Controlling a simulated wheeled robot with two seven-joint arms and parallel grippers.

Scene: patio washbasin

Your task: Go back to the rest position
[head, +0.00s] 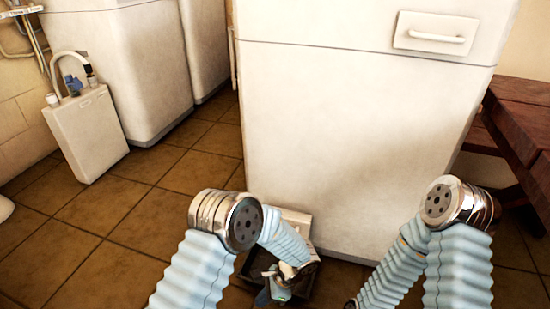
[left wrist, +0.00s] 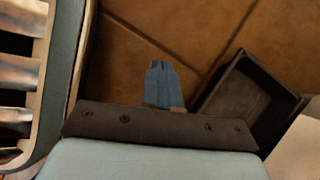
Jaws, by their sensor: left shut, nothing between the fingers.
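My left gripper (head: 268,298) hangs low at the bottom of the head view, below the pale blue ribbed sleeve of my left arm. In the left wrist view its blue fingers (left wrist: 165,80) are together with nothing between them, over brown floor tiles. My right arm comes in at the lower right of the head view, bent and pointing down to the left. Its gripper is out of the frame.
A dark open tray (left wrist: 252,95) lies beside my left fingers, apart from them. A large white cabinet (head: 350,140) stands straight ahead. A white canister (head: 88,132) stands at left, and a reddish wooden bench (head: 525,125) at right. Tiled floor (head: 120,215) is clear at left.

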